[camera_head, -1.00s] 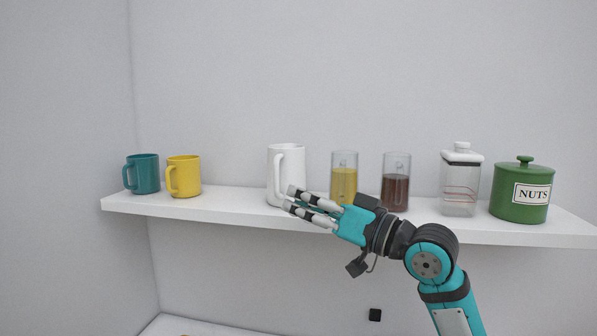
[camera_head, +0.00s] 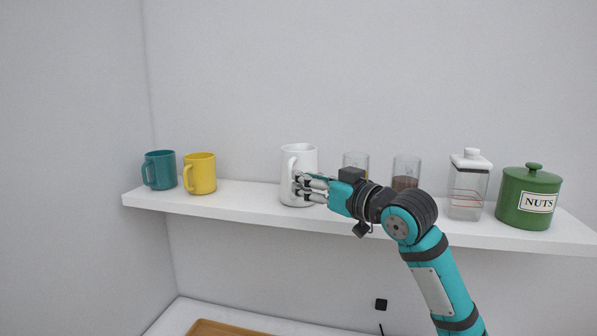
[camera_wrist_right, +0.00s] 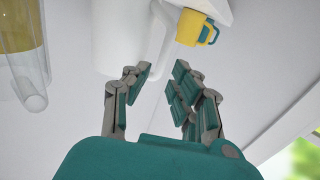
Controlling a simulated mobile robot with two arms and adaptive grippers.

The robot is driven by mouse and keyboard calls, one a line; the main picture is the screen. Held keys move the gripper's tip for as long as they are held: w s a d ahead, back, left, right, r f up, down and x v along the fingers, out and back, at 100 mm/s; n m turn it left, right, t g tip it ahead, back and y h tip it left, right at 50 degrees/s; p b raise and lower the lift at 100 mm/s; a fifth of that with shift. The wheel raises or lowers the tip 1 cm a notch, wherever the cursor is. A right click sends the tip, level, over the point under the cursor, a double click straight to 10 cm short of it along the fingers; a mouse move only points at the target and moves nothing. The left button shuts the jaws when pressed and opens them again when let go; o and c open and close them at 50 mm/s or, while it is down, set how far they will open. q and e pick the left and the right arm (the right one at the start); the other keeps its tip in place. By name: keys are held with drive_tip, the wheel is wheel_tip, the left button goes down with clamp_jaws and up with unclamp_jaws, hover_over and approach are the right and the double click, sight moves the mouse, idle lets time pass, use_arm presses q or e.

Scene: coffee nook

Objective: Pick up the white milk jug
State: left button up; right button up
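The white milk jug (camera_head: 299,160) stands upright on the shelf, its handle facing the front left. My right gripper (camera_head: 298,186) is in front of the jug's lower part, fingers pointing left, covering some of the jug and its handle. In the right wrist view, the jug (camera_wrist_right: 118,40) is at the top, partly out of frame. There my right gripper (camera_wrist_right: 158,82) is open, with a gap between its fingers, and the handle's lower end is near that gap. I cannot tell whether a finger touches it. My left gripper is not in view.
The white shelf (camera_head: 240,201) also carries a teal mug (camera_head: 160,170) and a yellow mug (camera_head: 201,174) at left. Right of the jug are a yellow-filled glass (camera_head: 356,160), a brown-filled glass (camera_head: 406,170), a clear container (camera_head: 467,190) and a green NUTS jar (camera_head: 527,196).

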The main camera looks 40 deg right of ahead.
sight(290, 176)
drive_tip(key=w+p, duration=0.2)
drive_tip(key=w, duration=0.1)
drive_tip(key=w+p, duration=0.1)
drive_tip(key=shift+w+a, duration=0.4)
drive_tip(key=shift+w+a+f, duration=0.1)
drive_tip(key=shift+w+f, duration=0.05)
drive_tip(key=shift+w, duration=0.3)
drive_tip(key=shift+s, duration=0.1)
drive_tip(key=shift+c, duration=0.3)
clamp_jaws()
